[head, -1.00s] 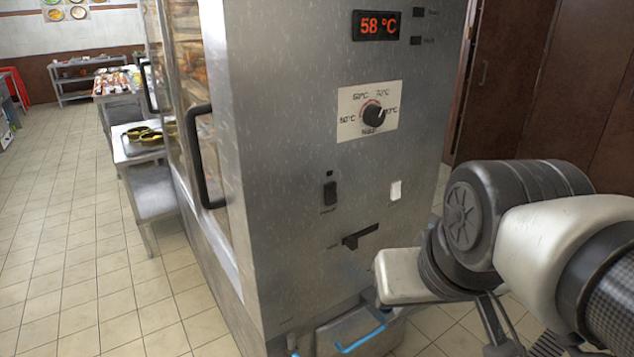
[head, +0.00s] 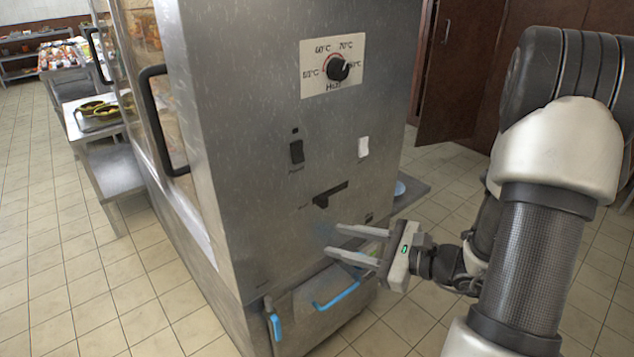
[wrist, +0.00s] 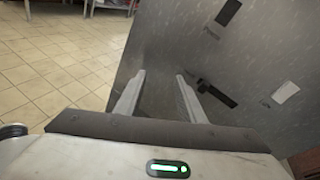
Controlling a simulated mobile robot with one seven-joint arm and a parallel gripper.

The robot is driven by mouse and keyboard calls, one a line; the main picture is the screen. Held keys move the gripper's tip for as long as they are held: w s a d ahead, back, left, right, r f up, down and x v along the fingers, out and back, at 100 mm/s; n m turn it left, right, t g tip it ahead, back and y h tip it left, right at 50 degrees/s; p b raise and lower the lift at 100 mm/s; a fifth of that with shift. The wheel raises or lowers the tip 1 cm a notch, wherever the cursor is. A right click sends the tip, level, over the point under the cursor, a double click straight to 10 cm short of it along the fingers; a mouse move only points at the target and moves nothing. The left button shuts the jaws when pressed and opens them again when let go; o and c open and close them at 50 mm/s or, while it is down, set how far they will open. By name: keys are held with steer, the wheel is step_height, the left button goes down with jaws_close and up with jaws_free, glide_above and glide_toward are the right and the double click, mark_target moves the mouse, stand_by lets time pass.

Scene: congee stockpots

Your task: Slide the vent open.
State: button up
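The vent is a dark horizontal slot with a black slider tab (head: 321,201) at its left end, low on the front of the steel cabinet (head: 240,130). The tab and slot also show in the wrist view (wrist: 205,88), just right of my fingers and tilted. My gripper (head: 334,241) is open and empty, below and slightly right of the tab, its fingers pointing toward the cabinet face. In the wrist view, the gap between my fingers (wrist: 160,92) faces bare panel. My gripper does not touch the tab.
Above the slot are a black switch (head: 297,152), a white switch (head: 363,147) and a heat dial (head: 338,68). A black door handle (head: 160,120) sticks out on the left.

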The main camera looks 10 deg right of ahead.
steer(key=w+d+f+m+t+h, duration=0.25)
steer(key=d+f+m+t, duration=0.2)
steer(key=d+m, duration=0.35)
steer(key=b, duration=0.2)
glide_toward(326, 203)
steer(key=shift+n+t, duration=0.3)
steer(key=shift+t, duration=0.15)
steer(key=x, duration=0.9)
steer(key=shift+a+f, duration=0.1)
steer(key=shift+f, duration=0.3)
steer(key=shift+c, duration=0.4)
jaws_close()
